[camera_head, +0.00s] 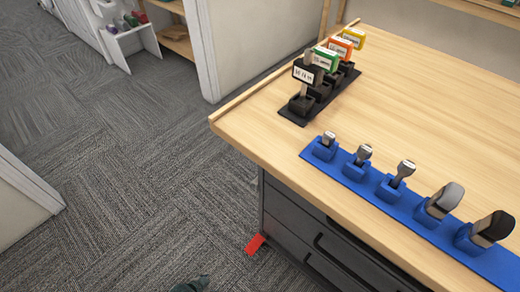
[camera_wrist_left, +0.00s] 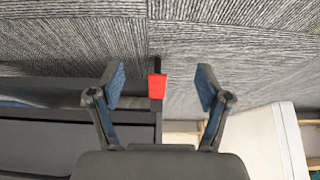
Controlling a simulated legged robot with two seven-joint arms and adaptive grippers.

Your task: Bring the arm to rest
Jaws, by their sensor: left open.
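My left gripper (camera_wrist_left: 160,78) shows in the left wrist view with its two blue-padded fingers spread apart and nothing between them touching either pad. In the head view only a small dark part of the left gripper (camera_head: 191,285) shows at the bottom edge, over the carpet and left of the desk. The rest of that arm is out of the picture. My right gripper is not in view.
A wooden-topped desk (camera_head: 262,125) with dark drawers fills the right. It bears a blue rack (camera_head: 352,172) and a black rack (camera_head: 291,115) of upright items. A red piece (camera_head: 255,243) is at the drawers' lower corner. Carpet (camera_head: 110,180) is clear to the left.

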